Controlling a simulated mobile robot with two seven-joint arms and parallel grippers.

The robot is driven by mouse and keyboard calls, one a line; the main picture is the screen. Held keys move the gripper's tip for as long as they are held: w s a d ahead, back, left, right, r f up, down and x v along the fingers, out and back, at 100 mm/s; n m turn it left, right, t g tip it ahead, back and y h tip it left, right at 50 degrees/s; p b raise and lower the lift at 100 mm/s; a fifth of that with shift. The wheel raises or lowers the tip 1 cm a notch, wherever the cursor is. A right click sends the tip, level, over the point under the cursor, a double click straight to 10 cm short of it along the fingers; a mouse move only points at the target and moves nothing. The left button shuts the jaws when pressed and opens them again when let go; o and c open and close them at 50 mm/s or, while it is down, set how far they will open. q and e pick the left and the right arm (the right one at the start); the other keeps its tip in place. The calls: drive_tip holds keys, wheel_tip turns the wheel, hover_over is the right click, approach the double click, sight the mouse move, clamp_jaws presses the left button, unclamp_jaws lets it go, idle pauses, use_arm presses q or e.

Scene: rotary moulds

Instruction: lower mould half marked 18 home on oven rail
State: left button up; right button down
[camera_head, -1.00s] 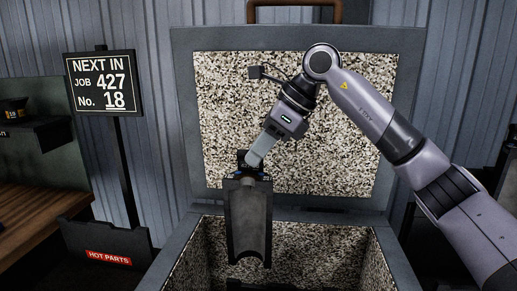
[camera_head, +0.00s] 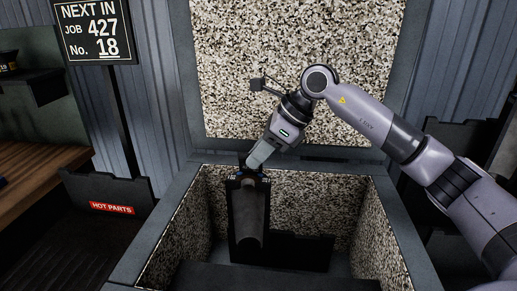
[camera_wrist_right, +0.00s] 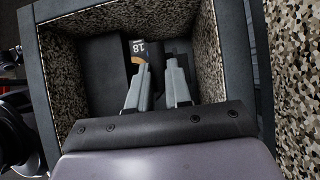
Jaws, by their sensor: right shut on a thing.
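The mould half (camera_head: 249,213) is a long dark block with a grey half-round channel. It hangs upright inside the box-shaped oven (camera_head: 197,183) with speckled lining. In the right wrist view a white 18 (camera_wrist_right: 139,47) shows on it. My right gripper (camera_head: 244,168) is shut on its top end; the fingers also show in the right wrist view (camera_wrist_right: 157,75). A dark rail-like part (camera_head: 311,252) stands low in the oven behind and right of the mould half. I cannot tell whether the mould's lower end touches it. My left gripper is not in view.
The oven's lid (camera_head: 297,70) is open at the back. A dark ledge (camera_head: 270,278) crosses the near part of the oven. A sign (camera_head: 93,32) reads NEXT IN, JOB 427, No. 18. A HOT PARTS rack (camera_head: 109,203) and a wooden bench (camera_head: 35,168) stand at left.

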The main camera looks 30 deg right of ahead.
sight(254, 193)
drive_tip(key=shift+s+a+f+b, duration=0.1)
drive_tip(key=shift+s+f+b, duration=0.05)
drive_tip(key=shift+f+b, duration=1.05)
drive_tip(key=shift+w+d+f+b, duration=0.15)
drive_tip(key=shift+w+f, duration=0.1)
drive_tip(key=shift+f, duration=0.25)
drive_tip(key=shift+w+d+f+b, duration=0.1)
drive_tip(key=shift+w+f+b, duration=0.1)
drive_tip(key=shift+f, duration=0.3)
drive_tip(key=shift+s+a+f+b, duration=0.2)
drive_tip(key=shift+a+f+b, duration=0.05)
drive_tip(key=shift+b, duration=0.1)
drive_tip(key=shift+f, duration=0.35)
drive_tip(key=shift+w+d+f+b, duration=0.1)
drive_tip(key=shift+f+b, duration=0.5)
drive_tip(key=shift+b, duration=0.05)
drive_tip(key=shift+f+b, duration=0.55)
drive_tip(key=shift+f, duration=0.25)
drive_tip(key=shift+w+a, duration=0.15)
drive_tip(key=shift+a, duration=0.15)
drive_tip(key=shift+f+b, duration=0.35)
drive_tip(key=shift+f, duration=0.35)
drive_tip(key=shift+a+f, duration=0.15)
drive_tip(key=shift+f, duration=0.3)
